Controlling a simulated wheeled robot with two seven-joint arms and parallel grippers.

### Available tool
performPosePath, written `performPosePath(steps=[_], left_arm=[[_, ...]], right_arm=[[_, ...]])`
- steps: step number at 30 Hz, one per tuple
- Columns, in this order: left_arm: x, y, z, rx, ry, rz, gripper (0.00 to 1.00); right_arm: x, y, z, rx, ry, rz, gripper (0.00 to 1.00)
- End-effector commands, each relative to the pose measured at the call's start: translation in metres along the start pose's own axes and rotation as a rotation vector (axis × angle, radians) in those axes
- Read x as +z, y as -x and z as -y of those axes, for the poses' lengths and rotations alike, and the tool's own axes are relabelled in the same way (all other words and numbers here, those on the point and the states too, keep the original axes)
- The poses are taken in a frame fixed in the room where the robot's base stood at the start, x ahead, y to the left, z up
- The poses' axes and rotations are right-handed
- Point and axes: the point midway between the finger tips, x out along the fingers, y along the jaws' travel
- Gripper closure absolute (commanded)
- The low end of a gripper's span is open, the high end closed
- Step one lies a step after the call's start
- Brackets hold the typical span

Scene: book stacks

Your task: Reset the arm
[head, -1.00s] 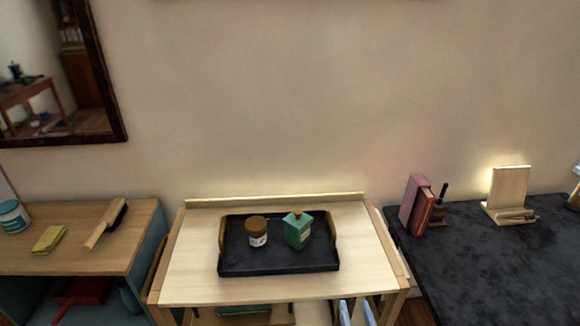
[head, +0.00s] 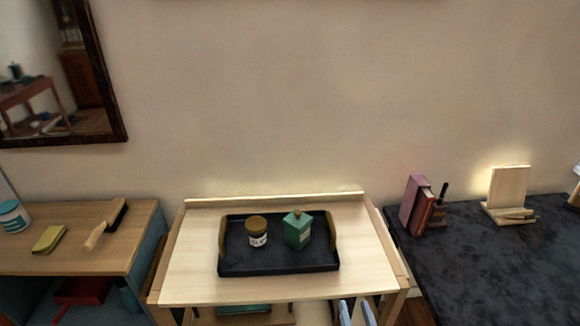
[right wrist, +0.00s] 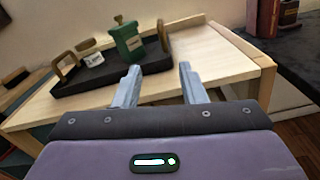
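My right gripper (right wrist: 157,85) is open and empty in the right wrist view. Its two grey fingers point at the front edge of the wooden table. In the head view its fingertips (head: 356,312) show at the bottom edge, in front of the table. My left gripper is in neither view.
The light wooden table (head: 190,285) holds a black tray (head: 280,268) with a brown-lidded jar (head: 257,238) and a green bottle (head: 298,231). A dark counter (head: 480,265) with books (head: 417,205) and a wooden stand (head: 508,190) is right. A shelf (head: 75,262) with a brush (head: 104,226) is left.

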Motion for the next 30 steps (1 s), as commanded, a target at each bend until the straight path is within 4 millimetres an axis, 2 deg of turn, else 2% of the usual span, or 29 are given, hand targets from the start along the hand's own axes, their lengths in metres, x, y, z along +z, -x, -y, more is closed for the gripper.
performPosePath(steps=[1,3,5,9,11,14,15,17,18,20,21,23,25,27,30], left_arm=[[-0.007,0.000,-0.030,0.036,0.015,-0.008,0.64],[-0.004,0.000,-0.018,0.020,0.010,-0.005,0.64],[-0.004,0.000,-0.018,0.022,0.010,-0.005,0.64],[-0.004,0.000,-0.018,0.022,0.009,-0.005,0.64],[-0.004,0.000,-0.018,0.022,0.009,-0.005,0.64],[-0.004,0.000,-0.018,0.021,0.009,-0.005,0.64],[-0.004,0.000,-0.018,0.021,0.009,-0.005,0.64],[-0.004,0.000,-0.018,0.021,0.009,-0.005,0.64],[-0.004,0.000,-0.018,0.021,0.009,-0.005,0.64],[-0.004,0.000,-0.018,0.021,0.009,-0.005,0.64],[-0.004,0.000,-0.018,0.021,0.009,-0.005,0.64],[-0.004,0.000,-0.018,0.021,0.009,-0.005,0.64],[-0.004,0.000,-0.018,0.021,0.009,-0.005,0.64],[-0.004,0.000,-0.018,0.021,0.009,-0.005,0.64],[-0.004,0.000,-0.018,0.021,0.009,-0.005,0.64]], right_arm=[[0.000,0.000,0.000,0.000,0.000,0.000,0.63],[-0.024,-0.013,0.007,-0.025,-0.119,-0.038,0.63],[-0.043,-0.022,0.015,-0.051,-0.222,-0.071,0.63],[-0.097,-0.035,0.046,-0.161,-0.496,-0.160,0.63],[-0.127,-0.035,0.065,-0.237,-0.636,-0.204,0.63],[-0.186,-0.018,0.103,-0.415,-0.902,-0.270,0.63],[-0.211,-0.005,0.118,-0.499,-1.011,-0.290,0.63],[-0.245,0.018,0.138,-0.629,-1.166,-0.310,0.63],[-0.267,0.037,0.150,-0.718,-1.263,-0.316,0.63],[-0.298,0.069,0.164,-0.856,-1.401,-0.315,0.63],[-0.317,0.091,0.171,-0.949,-1.488,-0.307,0.63],[-0.344,0.128,0.179,-1.094,-1.610,-0.288,0.63],[-0.372,0.174,0.183,-1.265,-1.739,-0.251,0.63],[-0.395,0.220,0.181,-1.433,-1.853,-0.199,0.63],[-0.419,0.279,0.172,-1.649,-1.978,-0.114,0.63]])
